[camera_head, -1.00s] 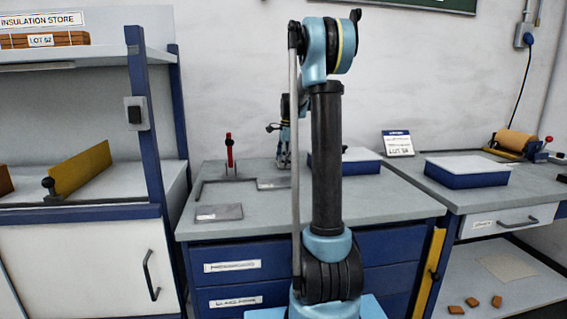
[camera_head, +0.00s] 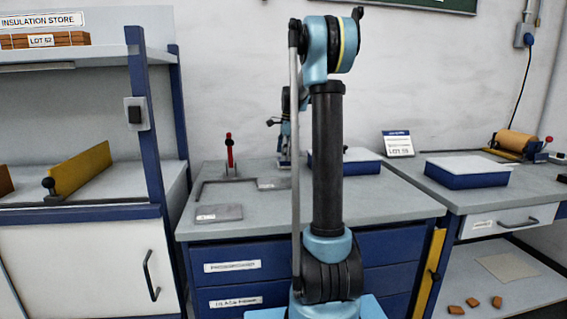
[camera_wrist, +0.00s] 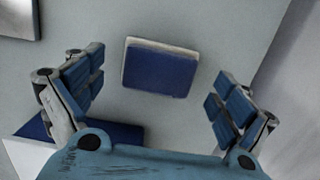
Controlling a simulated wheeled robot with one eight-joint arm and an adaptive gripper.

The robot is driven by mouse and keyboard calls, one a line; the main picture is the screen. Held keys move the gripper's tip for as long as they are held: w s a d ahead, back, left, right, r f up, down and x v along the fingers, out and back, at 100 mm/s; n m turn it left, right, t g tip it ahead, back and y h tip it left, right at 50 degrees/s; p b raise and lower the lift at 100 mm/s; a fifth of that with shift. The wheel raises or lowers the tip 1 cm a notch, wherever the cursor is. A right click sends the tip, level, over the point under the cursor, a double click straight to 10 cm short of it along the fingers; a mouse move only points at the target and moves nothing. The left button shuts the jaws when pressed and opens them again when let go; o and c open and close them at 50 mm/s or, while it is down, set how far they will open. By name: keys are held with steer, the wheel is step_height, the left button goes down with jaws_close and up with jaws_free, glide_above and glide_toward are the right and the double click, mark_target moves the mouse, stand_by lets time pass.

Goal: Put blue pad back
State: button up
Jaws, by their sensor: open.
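The blue pad (camera_wrist: 160,68) is a dark blue, roughly square block with a pale edge. It lies flat on a grey surface near the upper middle of the wrist view. My gripper (camera_wrist: 157,82) is open, with one jaw to the left of the pad and one to the right. Clear gaps show between both jaws and the pad. In the head view my gripper (camera_head: 284,160) is low over the back of the middle bench, partly hidden by my arm. I cannot make out the pad there.
A blue tray with a pale top (camera_head: 362,166) stands behind my arm; another (camera_head: 467,172) is on the right bench. A red-handled clamp (camera_head: 230,155) and flat grey plate (camera_head: 219,213) are on the middle bench. In the wrist view, a blue-and-white object (camera_wrist: 118,135) shows lower left.

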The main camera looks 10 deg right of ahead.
step_height(320, 180, up, 9)
steer(key=d, duration=0.1)
steer(key=shift+r, duration=0.2)
stand_by(0.4)
